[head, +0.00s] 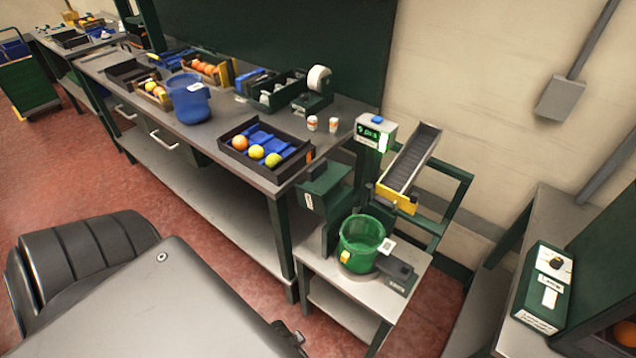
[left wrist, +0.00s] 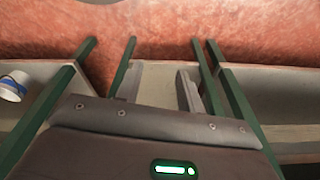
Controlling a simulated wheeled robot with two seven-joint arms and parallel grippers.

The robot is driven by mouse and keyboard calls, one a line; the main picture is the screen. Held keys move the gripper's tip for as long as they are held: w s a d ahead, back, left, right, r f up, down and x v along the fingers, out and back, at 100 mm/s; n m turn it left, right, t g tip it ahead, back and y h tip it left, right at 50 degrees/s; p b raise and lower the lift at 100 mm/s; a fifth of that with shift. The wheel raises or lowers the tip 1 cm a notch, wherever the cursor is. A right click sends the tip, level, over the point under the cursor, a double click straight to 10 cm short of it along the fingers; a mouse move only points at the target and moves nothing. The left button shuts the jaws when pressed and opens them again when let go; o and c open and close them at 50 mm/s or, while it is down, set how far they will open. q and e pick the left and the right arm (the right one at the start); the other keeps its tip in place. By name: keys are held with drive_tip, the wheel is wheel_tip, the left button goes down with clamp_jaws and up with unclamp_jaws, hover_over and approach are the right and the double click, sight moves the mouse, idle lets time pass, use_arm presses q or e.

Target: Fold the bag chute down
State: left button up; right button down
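A dark ribbed chute (head: 411,162) with pale side rails and a yellow lip (head: 397,199) shows in the head view, right of the long bench. I take it for the bag chute. It slopes down towards a green bucket (head: 356,232) on a small grey stand. In the left wrist view, my left gripper (left wrist: 158,84) has its two grey fingers apart with nothing between them. Bench legs and red floor show beyond it; the chute is not in that view. Neither gripper can be made out in the head view, and my right gripper is not seen.
The long bench (head: 208,143) holds a tray (head: 293,169) of fruit, a blue bucket (head: 191,104) and several bins. A green-screened device (head: 375,133) stands beside the chute. A side bench with a green box (head: 545,287) is at right. Red floor (head: 50,180) is open at left.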

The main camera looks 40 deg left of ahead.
use_arm(q)
drive_tip(key=w+a+r+t+p, duration=0.1)
drive_tip(key=w+r, duration=0.2)
drive_tip(key=r, duration=0.8)
drive_tip(key=w+a+r+t, duration=0.1)
drive_tip(key=w+r+t, duration=0.15)
drive_tip(key=r, duration=0.75)
drive_tip(key=n+t, duration=0.4)
drive_tip(key=t, duration=0.8)
approach(317, 164)
drive_tip(key=shift+d+f+n+y+p, duration=0.15)
drive_tip(key=shift+f+n+y+p, duration=0.15)
drive_tip(key=shift+f, duration=0.1)
drive_tip(key=w+p, duration=0.2)
drive_tip(key=w, duration=0.6)
drive_tip(key=shift+w, duration=0.25)
drive_tip(key=shift+w+f, duration=0.1)
drive_tip(key=shift+w, duration=0.7)
clamp_jaws()
